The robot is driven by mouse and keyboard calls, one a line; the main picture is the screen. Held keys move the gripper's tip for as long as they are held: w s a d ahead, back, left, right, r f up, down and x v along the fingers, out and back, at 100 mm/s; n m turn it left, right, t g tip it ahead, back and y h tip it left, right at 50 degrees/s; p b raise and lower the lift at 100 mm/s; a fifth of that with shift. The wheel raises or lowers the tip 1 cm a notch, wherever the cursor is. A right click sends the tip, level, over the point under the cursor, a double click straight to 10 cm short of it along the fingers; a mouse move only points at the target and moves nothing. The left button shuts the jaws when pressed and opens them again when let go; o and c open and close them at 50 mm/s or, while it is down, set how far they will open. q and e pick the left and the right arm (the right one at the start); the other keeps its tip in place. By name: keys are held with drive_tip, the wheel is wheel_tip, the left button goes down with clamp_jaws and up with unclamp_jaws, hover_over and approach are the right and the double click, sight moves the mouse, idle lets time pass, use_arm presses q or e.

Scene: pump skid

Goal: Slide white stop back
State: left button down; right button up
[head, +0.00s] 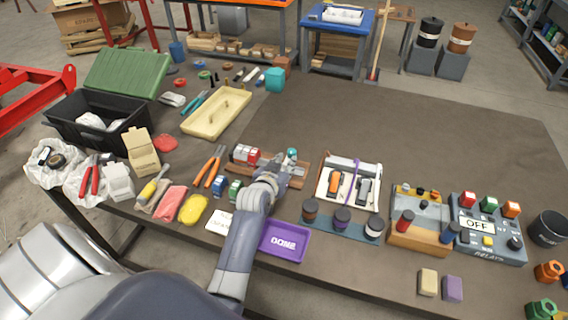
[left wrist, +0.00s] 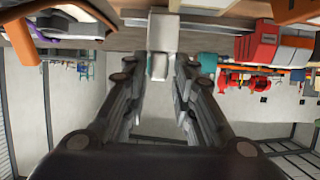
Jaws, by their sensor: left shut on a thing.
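My left gripper (head: 274,164) reaches over a brown wooden board (head: 297,181) near the front middle of the table. In the left wrist view, its two fingers (left wrist: 163,72) stand on either side of a white block (left wrist: 163,34), which appears to be the white stop, and are shut on it. In the head view the gripper hides this stop. A red and white block (head: 245,154) sits on the board left of the gripper. A teal piece (head: 292,153) shows just behind the gripper's right side. My right gripper is not in view.
A purple DONE tray (head: 284,240) and a white card (head: 219,222) lie near my left forearm. Right of the board are a white tool tray (head: 322,186) and a blue strip with several jars (head: 325,221). Pliers (head: 211,167) lie left. The table's back right is clear.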

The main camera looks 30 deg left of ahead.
use_arm(q)
drive_tip(key=c, duration=1.6)
unclamp_jaws()
drive_tip(key=shift+o, duration=0.2)
drive_tip(key=shift+d, duration=0.1)
drive_tip(key=v, duration=1.2)
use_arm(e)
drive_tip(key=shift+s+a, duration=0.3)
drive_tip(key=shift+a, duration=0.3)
use_arm(q)
drive_tip(key=shift+d, duration=0.1)
drive_tip(key=shift+f, duration=0.1)
